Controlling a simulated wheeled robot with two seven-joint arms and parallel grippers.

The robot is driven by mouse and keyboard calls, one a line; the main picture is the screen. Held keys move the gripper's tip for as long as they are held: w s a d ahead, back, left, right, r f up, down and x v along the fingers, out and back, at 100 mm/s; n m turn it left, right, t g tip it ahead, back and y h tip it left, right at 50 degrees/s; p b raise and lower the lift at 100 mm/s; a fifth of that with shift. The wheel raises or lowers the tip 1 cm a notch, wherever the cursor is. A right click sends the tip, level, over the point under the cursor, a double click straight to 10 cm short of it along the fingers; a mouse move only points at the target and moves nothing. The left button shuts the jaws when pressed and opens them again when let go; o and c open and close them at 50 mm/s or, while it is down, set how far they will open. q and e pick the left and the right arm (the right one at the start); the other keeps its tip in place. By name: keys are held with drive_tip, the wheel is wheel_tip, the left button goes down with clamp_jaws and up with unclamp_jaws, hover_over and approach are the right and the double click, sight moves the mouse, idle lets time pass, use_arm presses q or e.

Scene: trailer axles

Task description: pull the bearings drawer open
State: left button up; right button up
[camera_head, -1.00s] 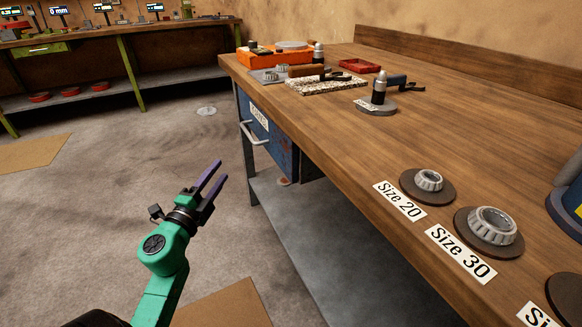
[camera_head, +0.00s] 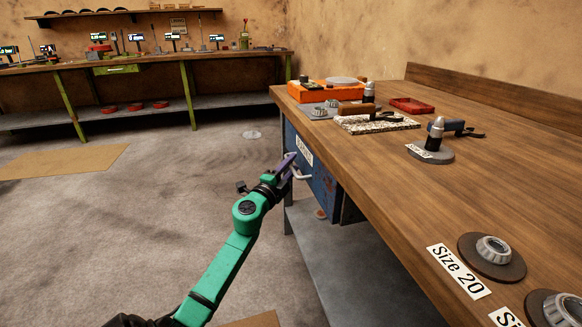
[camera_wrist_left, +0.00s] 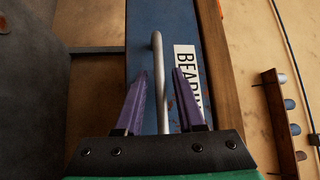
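The blue bearings drawer (camera_head: 323,184) sits under the wooden workbench top and looks shut. Its white label (camera_wrist_left: 186,75) reads "BEARIN", partly hidden by a finger in the left wrist view. The pale bar handle (camera_head: 301,175) stands out from the drawer front. In the left wrist view the handle (camera_wrist_left: 157,70) runs between the two purple fingers. My left gripper (camera_head: 288,168) is at the handle; its fingers (camera_wrist_left: 161,95) are apart, with visible gaps beside the bar. My right gripper is not in view.
The workbench top (camera_head: 400,190) overhangs the drawer, with bearings on discs and size labels near its front. An orange box (camera_head: 325,92) stands at its far end. A lower shelf (camera_head: 340,255) lies below.

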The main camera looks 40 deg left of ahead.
use_arm(q)
clamp_jaws()
drive_tip(key=shift+f, duration=0.1)
idle(1.1)
